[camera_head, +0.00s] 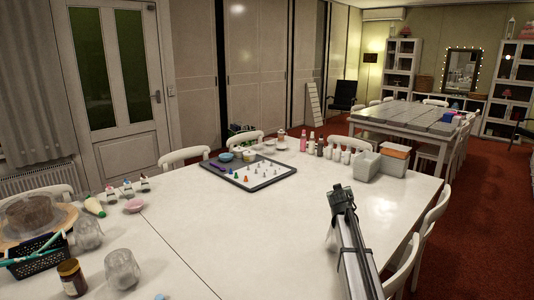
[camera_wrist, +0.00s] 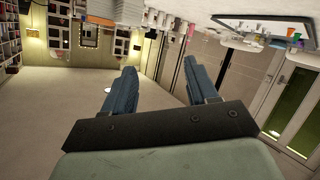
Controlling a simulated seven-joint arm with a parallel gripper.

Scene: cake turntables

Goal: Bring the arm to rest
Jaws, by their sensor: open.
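My gripper (camera_head: 341,193) is at the end of my arm, which reaches in from the bottom edge of the head view over the right part of the white table (camera_head: 290,225). In the wrist view my gripper (camera_wrist: 159,76) shows two blue-grey fingers spread well apart, with nothing between them. The room appears upside down in that view. How high my gripper is above the tabletop is hard to tell.
A tray with small piping nozzles (camera_head: 262,182), bottles (camera_head: 320,148) and grey bins (camera_head: 367,166) stand along the table's far side. A cake on a turntable (camera_head: 28,212), a black basket (camera_head: 38,258) and glass jars (camera_head: 122,270) are at left. The table's middle is clear. White chairs (camera_head: 432,215) line the right edge.

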